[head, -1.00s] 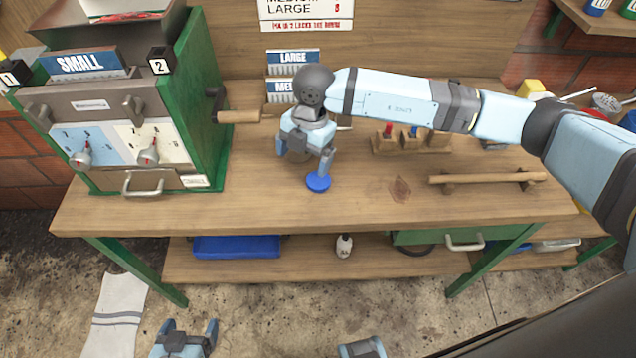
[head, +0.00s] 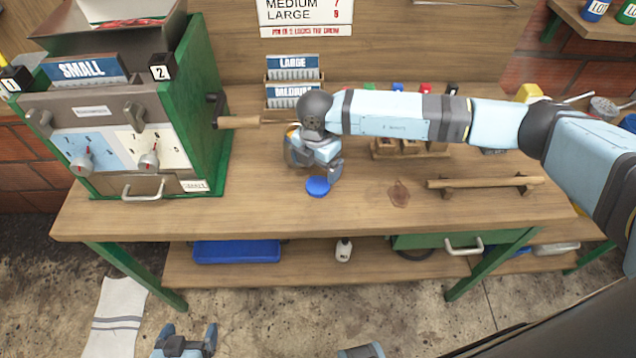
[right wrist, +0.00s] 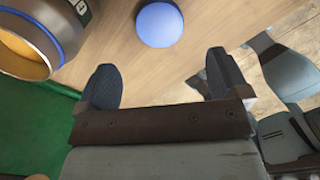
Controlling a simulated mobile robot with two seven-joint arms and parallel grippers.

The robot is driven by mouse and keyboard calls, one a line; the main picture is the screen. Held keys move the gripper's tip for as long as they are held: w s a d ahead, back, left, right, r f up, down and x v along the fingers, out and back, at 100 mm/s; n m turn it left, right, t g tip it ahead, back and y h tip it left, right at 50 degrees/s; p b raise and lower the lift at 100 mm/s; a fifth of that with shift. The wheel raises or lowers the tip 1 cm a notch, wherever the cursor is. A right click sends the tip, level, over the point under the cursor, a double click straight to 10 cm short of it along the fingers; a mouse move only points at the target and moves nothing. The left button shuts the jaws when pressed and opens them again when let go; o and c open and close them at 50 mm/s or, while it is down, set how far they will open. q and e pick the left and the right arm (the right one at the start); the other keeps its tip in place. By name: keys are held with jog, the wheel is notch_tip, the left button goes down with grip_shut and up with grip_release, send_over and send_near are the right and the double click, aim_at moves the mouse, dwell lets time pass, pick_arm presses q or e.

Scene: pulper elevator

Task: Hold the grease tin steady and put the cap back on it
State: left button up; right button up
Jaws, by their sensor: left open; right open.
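The blue cap (head: 318,187) lies flat on the bench near its front edge, and it also shows at the top of the right wrist view (right wrist: 159,24). The grease tin (head: 291,155) is mostly hidden behind my right gripper in the head view. In the right wrist view the tin (right wrist: 42,32) shows at the top left, with a blue ring and a tan end. My right gripper (right wrist: 164,80) is open and empty, close to the cap and beside the tin. My left gripper (head: 187,335) is open and empty, low in front of the bench.
A green machine (head: 190,110) with a wooden-handled crank (head: 245,122) stands left of the tin. A wooden rail (head: 485,182) and a block with coloured pegs (head: 408,148) are to the right.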

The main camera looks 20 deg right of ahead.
aim_at(316, 186)
jog(key=shift+f, duration=1)
jog(key=shift+f+p, duration=0.6)
jog(key=shift+f, duration=2)
jog(key=c, duration=1)
